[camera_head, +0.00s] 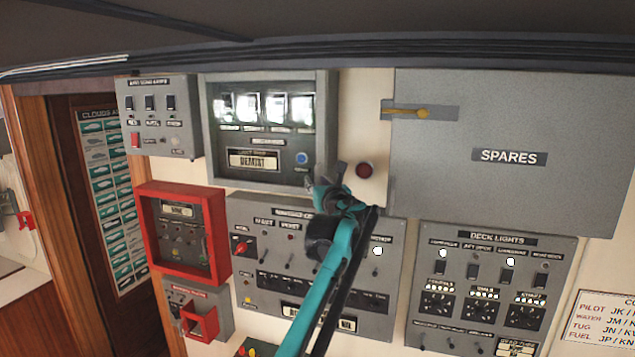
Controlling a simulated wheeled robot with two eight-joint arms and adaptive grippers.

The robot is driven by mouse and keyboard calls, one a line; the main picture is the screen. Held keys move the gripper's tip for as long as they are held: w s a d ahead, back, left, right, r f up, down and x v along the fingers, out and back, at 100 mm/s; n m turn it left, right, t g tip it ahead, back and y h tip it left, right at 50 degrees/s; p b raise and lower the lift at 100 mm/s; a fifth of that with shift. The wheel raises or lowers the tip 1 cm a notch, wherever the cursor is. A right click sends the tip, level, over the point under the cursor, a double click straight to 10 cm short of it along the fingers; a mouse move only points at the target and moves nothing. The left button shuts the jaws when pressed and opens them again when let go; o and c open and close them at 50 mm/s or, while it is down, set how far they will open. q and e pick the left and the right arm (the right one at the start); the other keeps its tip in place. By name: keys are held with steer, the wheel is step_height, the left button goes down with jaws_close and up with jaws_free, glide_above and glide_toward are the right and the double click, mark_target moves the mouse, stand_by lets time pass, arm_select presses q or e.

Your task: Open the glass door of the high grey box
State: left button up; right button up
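The high grey box (329,110) hangs on the wall left of centre, high up, with a glass door (262,138) across its front. The glass shows bright reflections, and the door looks closed. My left gripper (325,183), on a teal and black arm, is at the box's lower right corner. I cannot tell whether it touches the door, or whether its fingers are open or shut. My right gripper is not in view.
A red round button (366,170) is just right of my gripper. A switch panel (262,215) lies below the box. A red-framed box (186,235) is at lower left, a small grey switch box (155,92) at upper left. The SPARES cabinet (510,115) and DECK LIGHTS panel (490,290) are at right.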

arm_select(q)
steer(key=shift+w+d+f, duration=0.1)
jaws_close()
